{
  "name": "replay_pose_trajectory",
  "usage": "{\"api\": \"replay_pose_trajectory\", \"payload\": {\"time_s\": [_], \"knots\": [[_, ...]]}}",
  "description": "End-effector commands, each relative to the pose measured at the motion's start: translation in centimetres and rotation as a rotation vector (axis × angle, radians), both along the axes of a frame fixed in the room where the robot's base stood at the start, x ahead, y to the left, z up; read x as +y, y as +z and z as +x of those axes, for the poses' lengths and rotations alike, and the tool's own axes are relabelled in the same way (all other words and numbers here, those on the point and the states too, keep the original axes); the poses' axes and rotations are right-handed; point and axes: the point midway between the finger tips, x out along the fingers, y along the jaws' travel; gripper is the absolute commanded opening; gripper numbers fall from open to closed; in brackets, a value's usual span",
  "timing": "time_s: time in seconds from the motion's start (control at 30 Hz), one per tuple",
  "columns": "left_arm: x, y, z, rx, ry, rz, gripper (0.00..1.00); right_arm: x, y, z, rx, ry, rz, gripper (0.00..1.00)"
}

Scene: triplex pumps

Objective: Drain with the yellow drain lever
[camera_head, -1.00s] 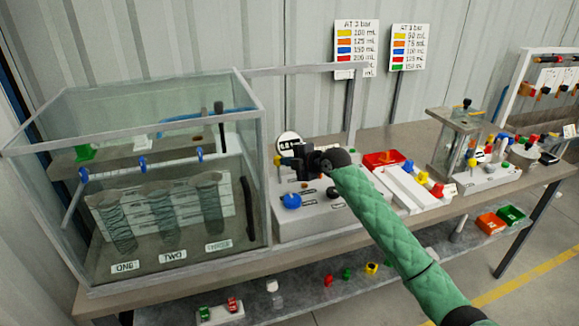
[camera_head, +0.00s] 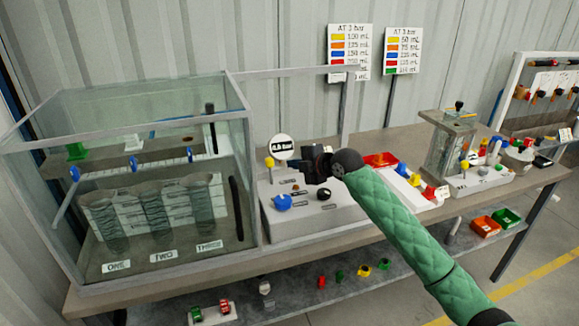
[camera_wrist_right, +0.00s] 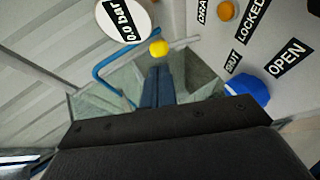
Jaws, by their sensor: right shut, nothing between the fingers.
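The yellow drain lever's ball knob (camera_head: 269,162) shows beside the round pressure gauge (camera_head: 281,147) on the grey control box (camera_head: 325,213). In the right wrist view the yellow knob (camera_wrist_right: 159,47) sits at a pale rod, and the gauge (camera_wrist_right: 124,18) reads 0.0 bar. My right gripper (camera_head: 307,162) is above the box, to the right of the knob and apart from it. In the wrist view its fingers (camera_wrist_right: 157,84) are together and empty, below the knob in the picture. My left gripper is out of view.
A blue knob (camera_head: 282,202) is on the box; it also shows in the wrist view (camera_wrist_right: 246,90) near SHUT and OPEN labels. A glass tank (camera_head: 150,262) with coils ONE, TWO and a third stands left. A red tray (camera_head: 381,159) and colored valves stand right.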

Motion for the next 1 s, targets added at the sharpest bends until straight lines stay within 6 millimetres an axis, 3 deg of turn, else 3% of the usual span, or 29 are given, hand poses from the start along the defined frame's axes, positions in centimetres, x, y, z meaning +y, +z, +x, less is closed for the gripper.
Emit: {"api": "replay_pose_trajectory", "payload": {"time_s": [0.3, 0.5, 0.73, 1.0], "knots": [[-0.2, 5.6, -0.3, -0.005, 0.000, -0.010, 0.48, -2.9, 1.2, -2.7, -0.002, 0.000, -0.001, 0.00], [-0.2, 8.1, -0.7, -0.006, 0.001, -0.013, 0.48, -4.2, 1.9, -3.9, -0.001, -0.001, -0.001, 0.00], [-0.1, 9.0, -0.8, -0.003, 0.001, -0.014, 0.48, -4.5, 2.2, -4.3, 0.042, -0.022, 0.038, 0.00], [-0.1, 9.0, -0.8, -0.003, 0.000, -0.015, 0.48, -6.1, 0.3, -4.4, 0.334, -0.251, 0.153, 0.00]]}}
